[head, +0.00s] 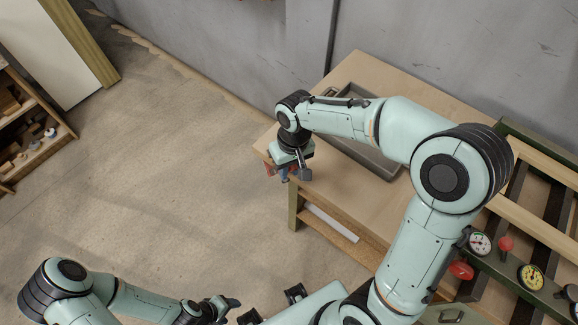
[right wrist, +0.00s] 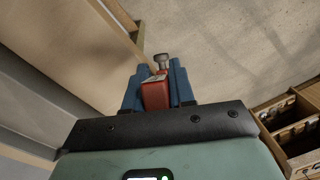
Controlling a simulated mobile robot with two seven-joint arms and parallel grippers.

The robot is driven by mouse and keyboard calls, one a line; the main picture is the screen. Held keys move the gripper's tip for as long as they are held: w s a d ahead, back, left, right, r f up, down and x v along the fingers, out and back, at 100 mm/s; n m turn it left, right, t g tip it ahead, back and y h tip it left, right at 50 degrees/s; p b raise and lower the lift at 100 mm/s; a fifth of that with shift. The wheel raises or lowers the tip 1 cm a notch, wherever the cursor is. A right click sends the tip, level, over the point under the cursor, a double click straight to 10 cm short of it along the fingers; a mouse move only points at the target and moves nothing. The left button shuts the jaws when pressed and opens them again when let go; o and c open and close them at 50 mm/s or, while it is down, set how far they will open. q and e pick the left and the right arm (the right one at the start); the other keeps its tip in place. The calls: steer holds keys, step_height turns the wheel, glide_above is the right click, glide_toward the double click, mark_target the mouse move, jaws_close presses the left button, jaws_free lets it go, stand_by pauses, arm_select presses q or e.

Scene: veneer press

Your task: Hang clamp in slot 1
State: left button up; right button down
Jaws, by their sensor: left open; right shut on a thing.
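My right gripper (head: 284,174) is at the near left corner of the wooden table in the head view. It is shut on a red clamp (right wrist: 156,96), which shows between the blue fingers in the right wrist view. A grey metal screw end (right wrist: 161,61) sticks out beyond the fingertips. In the head view only a small bit of red shows beside the gripper, and the wrist hides the rest. My left gripper (head: 228,304) is open and empty at the bottom of the head view, over the floor. I cannot make out slot 1 in either view.
A grey tray (head: 379,160) lies on the wooden table (head: 388,72), partly behind my right arm. A press frame with gauges (head: 480,243) and red knobs stands at the right. A shelf (head: 36,150) with small items is at far left. A wooden compartmented unit (right wrist: 290,128) shows at right in the wrist view. Open floor lies between.

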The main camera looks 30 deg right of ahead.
arm_select(q)
steer(key=shift+s+f, duration=0.2)
steer(key=shift+f, duration=0.1)
arm_select(e)
steer(key=shift+s+f, duration=0.1)
steer(key=shift+f, duration=0.25)
stand_by(0.7)
arm_select(q)
steer(key=shift+w+r, duration=0.1)
arm_select(e)
steer(key=shift+r, duration=0.15)
stand_by(0.4)
steer(key=shift+s, duration=0.1)
arm_select(q)
steer(key=shift+s+f+b, duration=0.4)
steer(key=shift+f+b, duration=0.3)
steer(key=shift+f, duration=0.05)
steer(key=shift+s+f+b, duration=0.4)
steer(key=shift+f+b, duration=0.25)
steer(key=shift+f, duration=0.05)
steer(key=shift+s+f+b, duration=0.4)
steer(key=shift+f+b, duration=0.3)
steer(key=shift+f, duration=0.05)
arm_select(e)
steer(key=s+a, duration=0.1)
steer(key=s, duration=1)
steer(key=shift+s, duration=0.4)
steer(key=shift+r, duration=0.1)
